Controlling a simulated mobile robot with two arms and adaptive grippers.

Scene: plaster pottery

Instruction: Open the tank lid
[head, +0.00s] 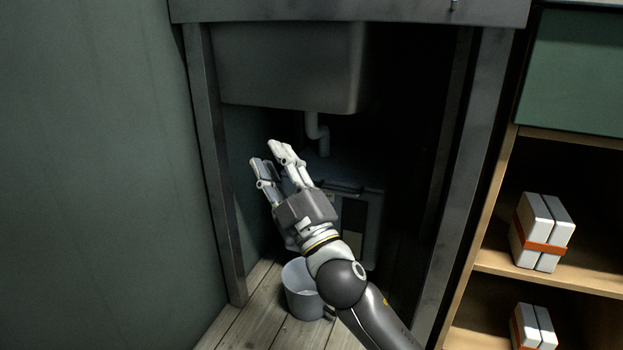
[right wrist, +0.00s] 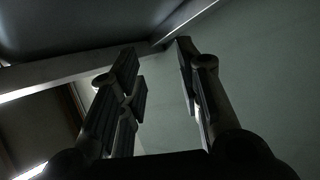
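A grey box-like tank (head: 374,208) with a darker front panel stands in the shadow under the sink. Its top, with a dark lid-like edge (head: 345,186), is dim, and I cannot tell whether the lid is open or shut. My right gripper (head: 265,154) is in front of the tank and covers its left part. It points up and left, toward the space under the basin. Its fingers are apart with nothing between them, as the right wrist view also shows (right wrist: 157,58). My left gripper is not in view.
The sink basin (head: 285,65) and its drain pipe (head: 322,138) hang above the tank. Frame legs (head: 214,170) flank the opening. A grey bucket (head: 297,285) stands on the plank floor below my arm. A shelf (head: 560,275) with strapped white blocks (head: 540,228) is at right.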

